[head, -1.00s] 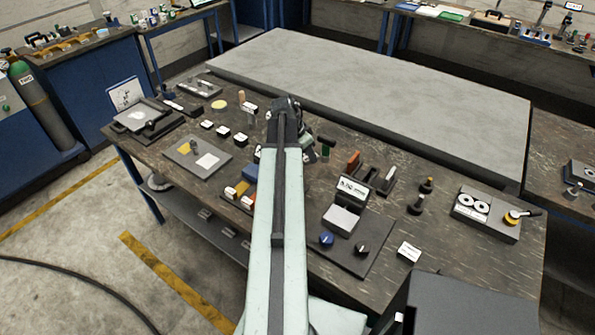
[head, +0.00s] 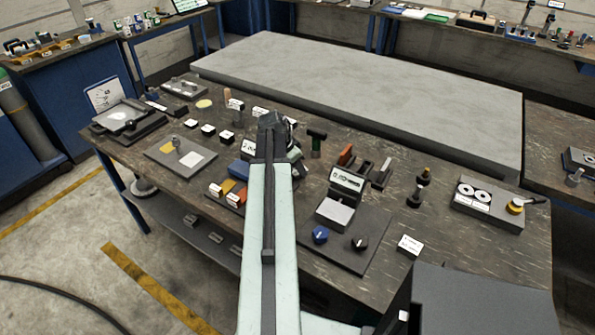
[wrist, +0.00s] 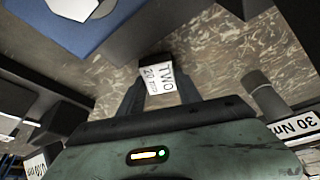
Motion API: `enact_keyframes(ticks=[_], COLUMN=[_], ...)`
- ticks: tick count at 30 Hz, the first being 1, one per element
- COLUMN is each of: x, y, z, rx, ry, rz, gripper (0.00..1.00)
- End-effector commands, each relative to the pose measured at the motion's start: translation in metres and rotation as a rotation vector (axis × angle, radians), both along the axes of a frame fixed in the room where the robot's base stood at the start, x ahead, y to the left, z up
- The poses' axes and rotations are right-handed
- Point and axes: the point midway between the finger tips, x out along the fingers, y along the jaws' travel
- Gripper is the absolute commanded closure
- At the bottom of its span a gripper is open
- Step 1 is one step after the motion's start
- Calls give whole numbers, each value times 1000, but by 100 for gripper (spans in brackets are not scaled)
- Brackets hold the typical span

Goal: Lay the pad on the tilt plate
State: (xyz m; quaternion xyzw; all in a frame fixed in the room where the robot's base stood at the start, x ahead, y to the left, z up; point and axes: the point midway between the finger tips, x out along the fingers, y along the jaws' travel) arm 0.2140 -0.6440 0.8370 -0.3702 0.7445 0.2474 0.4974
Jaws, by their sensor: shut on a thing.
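My gripper (wrist: 161,88) hangs over the dark table, its fingers close together. A small white piece with black lettering, partly "TWO" (wrist: 160,78), shows between the fingertips; I cannot tell whether it is the pad or a label behind the grip. In the head view my arm and wrist hide the fingertips. I cannot be sure which fixture is the tilt plate. A dark block with a pale-patched plate (head: 124,120) stands at the far left, well away from my gripper. A flat grey plate (head: 165,158) with a post and white square lies nearer.
A panel with a blue knob (head: 320,235) and black knob stands right of my arm. A dark T-handled tool (head: 316,140) stands beside my wrist. Small labelled blocks (head: 208,130) stand left. A large grey slab (head: 360,90) lies along the back. A blue block (head: 238,169) lies left of my arm.

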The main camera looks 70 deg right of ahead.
Motion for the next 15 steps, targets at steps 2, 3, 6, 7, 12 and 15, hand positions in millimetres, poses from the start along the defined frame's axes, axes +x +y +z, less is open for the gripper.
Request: enact_keyframes(ticks=[2, 3, 6, 7, 12, 15], x=[0, 0, 0, 0, -1, -1], y=[0, 0, 0, 0, 0, 0], z=[-2, -4, -2, -2, -2, -2], rx=[-1, -1, 0, 0, 0, 0], ry=[1, 1, 0, 0, 0, 0], rz=[0, 0, -1, -1, -1, -1], gripper=[100, 100, 38, 38, 38, 38])
